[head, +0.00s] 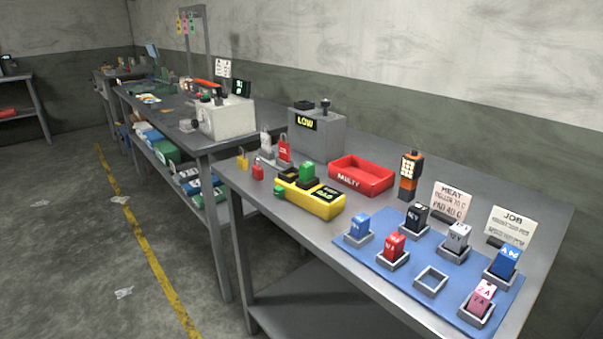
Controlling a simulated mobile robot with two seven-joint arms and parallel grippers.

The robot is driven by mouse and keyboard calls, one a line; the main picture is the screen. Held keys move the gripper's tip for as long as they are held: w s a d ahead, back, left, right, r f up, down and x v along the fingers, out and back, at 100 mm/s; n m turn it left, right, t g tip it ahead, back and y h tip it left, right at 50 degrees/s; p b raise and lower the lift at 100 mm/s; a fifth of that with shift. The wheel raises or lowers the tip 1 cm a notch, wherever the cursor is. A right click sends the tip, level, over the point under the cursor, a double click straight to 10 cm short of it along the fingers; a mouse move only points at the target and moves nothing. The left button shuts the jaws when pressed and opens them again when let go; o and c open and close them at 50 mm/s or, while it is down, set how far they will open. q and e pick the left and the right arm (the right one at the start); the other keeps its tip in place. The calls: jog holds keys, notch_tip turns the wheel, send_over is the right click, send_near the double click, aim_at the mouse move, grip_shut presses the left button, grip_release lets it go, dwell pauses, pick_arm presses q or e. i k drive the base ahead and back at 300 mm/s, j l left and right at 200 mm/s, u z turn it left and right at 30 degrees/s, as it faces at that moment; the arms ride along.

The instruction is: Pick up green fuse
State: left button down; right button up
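A blue mat (378,267) to the right holds several grey holders with fuses in blue, red, black, grey and pink. One holder (431,281) on the mat is empty. Neither of my grippers is in view.
A red "FAULTY" tray (361,175), an orange handheld device (410,175) and a grey box reading "LOW" (317,134) stand behind the tester. Two sign cards stand behind the mat. Another workbench (178,122) extends away at left.

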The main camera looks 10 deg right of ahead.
aim_at(307, 171)
jog(key=i+j+z, duration=0.25)
jog(key=j+z, duration=0.2)
jog(key=i+j+z, duration=0.25)
jog(key=j+z, duration=0.2)
jog(key=j+u, duration=0.25)
jog(key=l, duration=0.1)
